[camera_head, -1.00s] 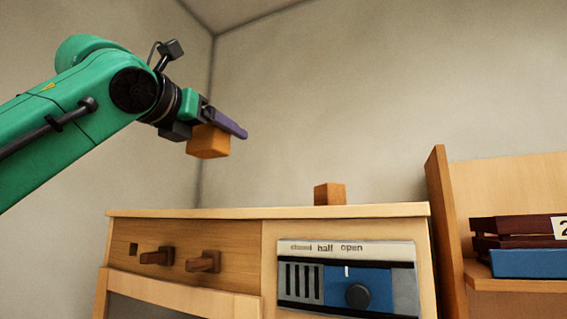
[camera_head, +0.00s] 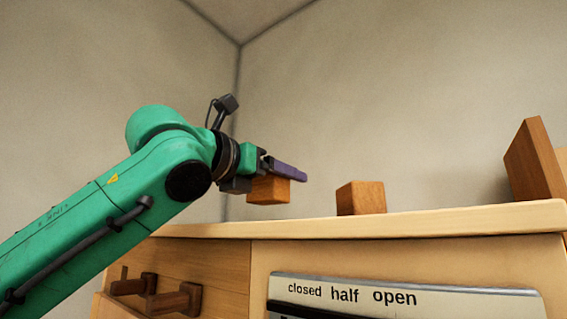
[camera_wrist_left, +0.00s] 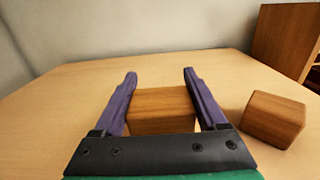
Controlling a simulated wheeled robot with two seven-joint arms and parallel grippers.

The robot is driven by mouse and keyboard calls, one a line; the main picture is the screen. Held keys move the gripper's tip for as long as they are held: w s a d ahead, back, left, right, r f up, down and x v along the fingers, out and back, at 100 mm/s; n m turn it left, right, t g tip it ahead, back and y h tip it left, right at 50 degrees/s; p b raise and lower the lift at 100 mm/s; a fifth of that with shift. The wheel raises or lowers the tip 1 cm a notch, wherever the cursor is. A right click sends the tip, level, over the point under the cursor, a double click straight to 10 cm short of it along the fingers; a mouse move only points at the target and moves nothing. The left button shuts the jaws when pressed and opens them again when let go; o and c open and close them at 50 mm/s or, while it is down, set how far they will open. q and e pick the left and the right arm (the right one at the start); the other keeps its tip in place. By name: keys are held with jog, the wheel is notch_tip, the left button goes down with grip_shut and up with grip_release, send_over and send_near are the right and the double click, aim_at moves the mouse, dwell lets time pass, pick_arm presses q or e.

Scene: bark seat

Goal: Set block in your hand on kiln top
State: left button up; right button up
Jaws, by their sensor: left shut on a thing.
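An orange-brown wooden block (camera_head: 268,190) is held in my left gripper (camera_head: 284,172), which is shut on it above the kiln top (camera_head: 400,222). In the left wrist view the held block (camera_wrist_left: 162,108) sits between the two purple fingers (camera_wrist_left: 155,88). The bare kiln top (camera_wrist_left: 80,85) spreads out beyond them. From the head view the block's underside looks a little above the top's edge; the exact gap is hard to tell. My right gripper is not in view.
A second wooden block (camera_head: 361,198) stands on the kiln top, right of the held one; it also shows in the left wrist view (camera_wrist_left: 273,119). A brown upright panel (camera_head: 535,160) rises at the right. Handles (camera_head: 174,300) and a label plate (camera_head: 400,297) are on the front.

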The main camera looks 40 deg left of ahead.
aim_at(285, 199)
pick_arm(q)
jog(key=w+f, duration=0.2)
jog(key=w, duration=0.1)
jog(key=shift+a+f, duration=0.1)
jog(key=shift+f, duration=0.3)
jog(key=shift+s+r, duration=0.15)
jog(key=shift+s, duration=0.7)
jog(key=shift+w, duration=0.1)
jog(key=shift+w+f, duration=0.3)
jog(key=shift+f, duration=0.2)
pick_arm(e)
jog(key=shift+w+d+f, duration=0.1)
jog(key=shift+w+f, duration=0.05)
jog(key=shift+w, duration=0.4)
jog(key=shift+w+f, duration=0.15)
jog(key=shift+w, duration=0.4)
pick_arm(q)
jog(key=shift+s+b, duration=0.15)
jog(key=shift+b, duration=0.15)
jog(key=o, duration=1.5)
jog(key=shift+f, duration=0.1)
